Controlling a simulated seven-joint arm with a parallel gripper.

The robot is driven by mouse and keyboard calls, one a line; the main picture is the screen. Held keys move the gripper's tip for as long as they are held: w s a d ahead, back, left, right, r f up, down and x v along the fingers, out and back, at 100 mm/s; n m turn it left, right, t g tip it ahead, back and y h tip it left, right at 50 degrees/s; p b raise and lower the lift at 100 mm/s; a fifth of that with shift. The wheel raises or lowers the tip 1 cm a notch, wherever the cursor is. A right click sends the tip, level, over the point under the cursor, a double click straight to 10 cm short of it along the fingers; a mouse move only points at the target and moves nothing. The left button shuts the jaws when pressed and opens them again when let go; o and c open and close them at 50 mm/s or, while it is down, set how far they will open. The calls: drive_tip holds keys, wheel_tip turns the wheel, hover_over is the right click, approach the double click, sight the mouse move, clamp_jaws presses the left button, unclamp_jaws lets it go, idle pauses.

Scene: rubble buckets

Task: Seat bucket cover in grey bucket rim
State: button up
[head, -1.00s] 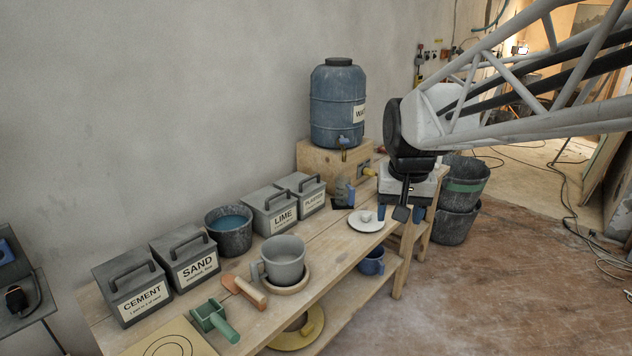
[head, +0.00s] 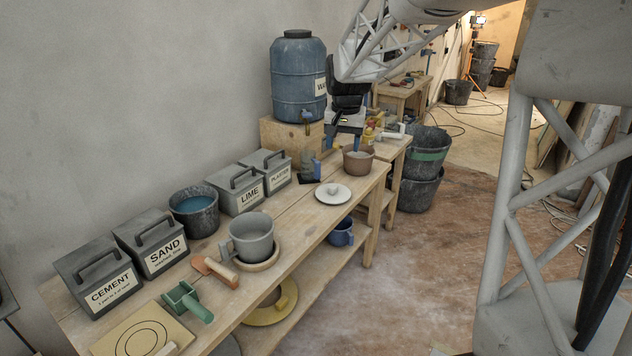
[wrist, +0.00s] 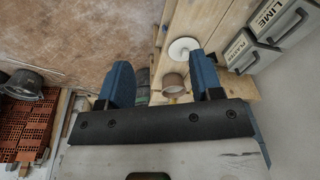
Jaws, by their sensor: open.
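The cover, a pale round lid with a knob (head: 333,193), lies flat on the bench right of centre; it also shows in the wrist view (wrist: 183,48). A grey bucket-like vessel with a side handle (head: 252,236) stands upright on a round wooden coaster nearer the front. Its top is open. A darker grey bucket (head: 196,222) holding blue liquid stands behind it, left of the lime box. My gripper (head: 343,142) is beyond the cover, toward the bench's far end. Its blue fingers are spread in the wrist view (wrist: 161,62), with nothing held between them.
A brown pot (head: 358,160) stands just beyond the cover. Labelled boxes (head: 166,252) line the wall side. A blue barrel (head: 299,80) stands on a wooden block. A trowel (head: 215,271) and green scoop (head: 187,302) lie near the front. Stacked buckets (head: 424,150) stand on the floor.

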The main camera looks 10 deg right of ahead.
drive_tip(key=w+d+f+m, duration=0.15)
drive_tip(key=w+f, duration=0.35)
drive_tip(key=w, duration=0.6)
drive_tip(key=m+g, duration=0.1)
drive_tip(key=m, duration=0.2)
hover_over(333, 186)
wheel_tip(333, 186, down, 26)
drive_tip(key=shift+s+r, duration=0.1)
drive_tip(key=shift+r, duration=0.05)
drive_tip(key=shift+d+f, duration=0.1)
drive_tip(key=shift+f, duration=0.15)
drive_tip(key=shift+f, duration=1.3)
drive_tip(key=shift+f, duration=2.6)
